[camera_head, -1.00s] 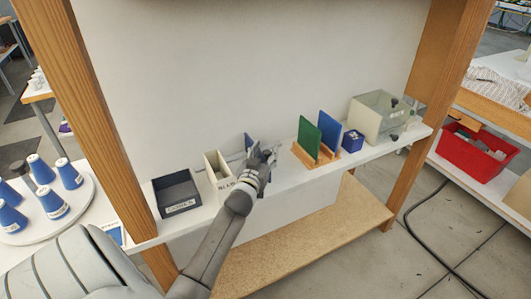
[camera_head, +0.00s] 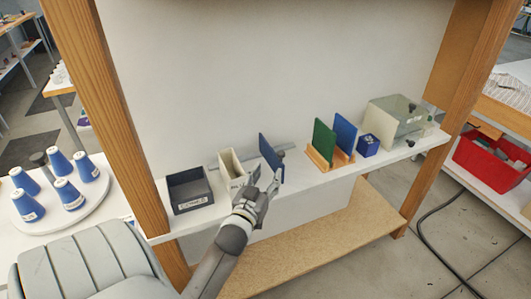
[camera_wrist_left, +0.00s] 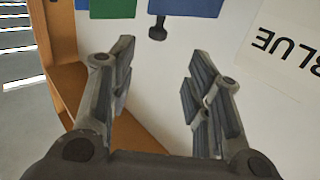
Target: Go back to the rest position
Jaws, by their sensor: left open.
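My left gripper (camera_head: 265,178) is open and empty at the shelf's front edge, in front of a small upright blue panel (camera_head: 269,152). In the left wrist view its two fingers (camera_wrist_left: 160,62) stand apart with nothing between them. Past them show a blue surface (camera_wrist_left: 192,7), a green surface (camera_wrist_left: 112,8), a dark knob (camera_wrist_left: 157,28) and a white label (camera_wrist_left: 285,45) reading BLUE. My right gripper is not in view.
On the white shelf (camera_head: 305,187) stand a dark labelled bin (camera_head: 190,188), a cream bin (camera_head: 231,163), green (camera_head: 322,140) and blue (camera_head: 345,133) panels in a wooden rack, a small blue box (camera_head: 368,146) and a clear-lidded box (camera_head: 395,115). Wooden posts (camera_head: 120,120) flank the shelf.

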